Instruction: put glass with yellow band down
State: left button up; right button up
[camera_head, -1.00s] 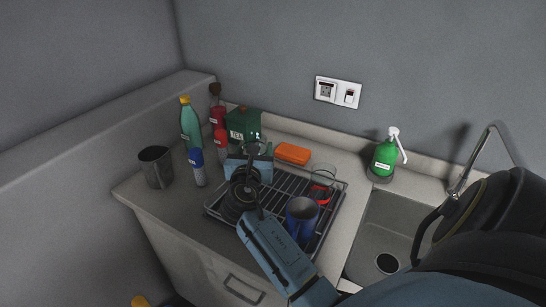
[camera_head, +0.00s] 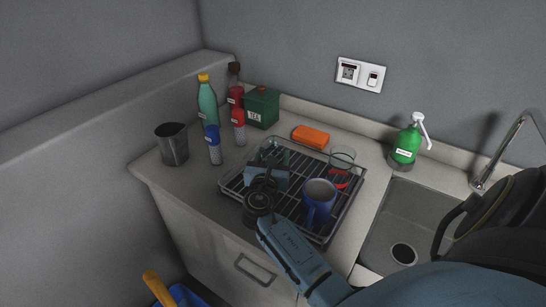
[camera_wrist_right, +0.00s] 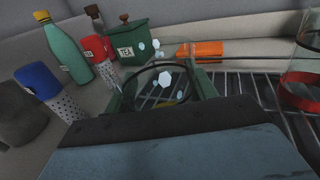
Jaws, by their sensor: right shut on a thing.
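The glass with the yellow band (camera_wrist_right: 163,77) is clear, with pale hexagon marks. A bit of its yellow band shows low inside it in the right wrist view. In the head view its clear upper part (camera_head: 273,149) shows just behind my right gripper (camera_head: 266,178). My right gripper is shut on this glass, over the left back part of the black wire dish rack (camera_head: 233,188). The gripper hides the glass's base, so I cannot tell whether it touches the rack. My left gripper is not in view.
A blue mug (camera_head: 319,203) and a glass with a red band (camera_head: 342,160) stand on the rack, right of my gripper. An orange sponge (camera_head: 311,136), green tea box (camera_head: 262,107), several bottles and shakers and a metal cup (camera_head: 172,145) stand around it. The sink (camera_head: 408,225) is at the right.

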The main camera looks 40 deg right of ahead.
jog(key=shift+f, duration=0.15)
jog(key=o, duration=1.1)
jog(key=v, duration=1.2)
jog(key=shift+r, duration=0.25)
